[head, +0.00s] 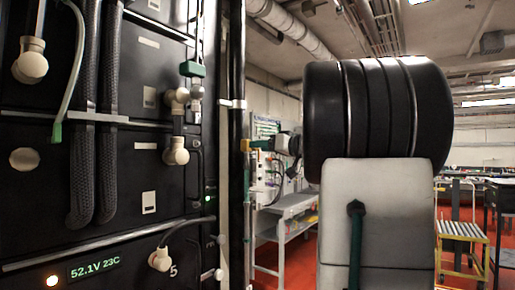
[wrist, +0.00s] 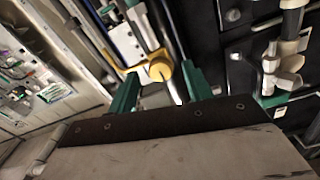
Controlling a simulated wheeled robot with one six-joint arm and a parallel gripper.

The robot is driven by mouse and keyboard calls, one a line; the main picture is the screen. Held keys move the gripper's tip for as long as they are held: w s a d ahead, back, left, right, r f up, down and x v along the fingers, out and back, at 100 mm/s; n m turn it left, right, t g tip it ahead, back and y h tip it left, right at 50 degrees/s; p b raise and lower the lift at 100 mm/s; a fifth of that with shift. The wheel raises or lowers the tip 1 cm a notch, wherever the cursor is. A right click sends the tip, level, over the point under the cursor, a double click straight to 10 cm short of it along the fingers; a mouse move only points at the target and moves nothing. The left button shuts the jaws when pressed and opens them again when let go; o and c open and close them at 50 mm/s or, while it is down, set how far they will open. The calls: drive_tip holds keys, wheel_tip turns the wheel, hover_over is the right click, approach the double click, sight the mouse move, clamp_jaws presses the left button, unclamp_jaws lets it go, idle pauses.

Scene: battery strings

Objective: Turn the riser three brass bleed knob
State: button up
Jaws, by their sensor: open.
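A brass-yellow knob (head: 246,146) sits on a slim vertical pipe beside the dark rack in the head view. In the wrist view the knob (wrist: 160,70) shows a round face on a yellow bracket around a pipe. My gripper (wrist: 160,76) is open, with one green finger on each side of the knob in the picture. I cannot tell whether the fingers touch it or how deep they reach. No riser number is readable.
The dark battery rack (head: 120,150) fills the left, with white elbow fittings (head: 176,150) and a green-topped valve (head: 193,69). A black upright (head: 237,60) stands at its edge. A grey workbench (head: 290,205) is behind, and a yellow step stool (head: 460,232) stands at right.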

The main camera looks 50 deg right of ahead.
drive_tip(key=shift+w+a, duration=0.1)
drive_tip(key=shift+w, duration=0.75)
drive_tip(key=c, duration=1)
drive_tip(key=shift+o, duration=0.2)
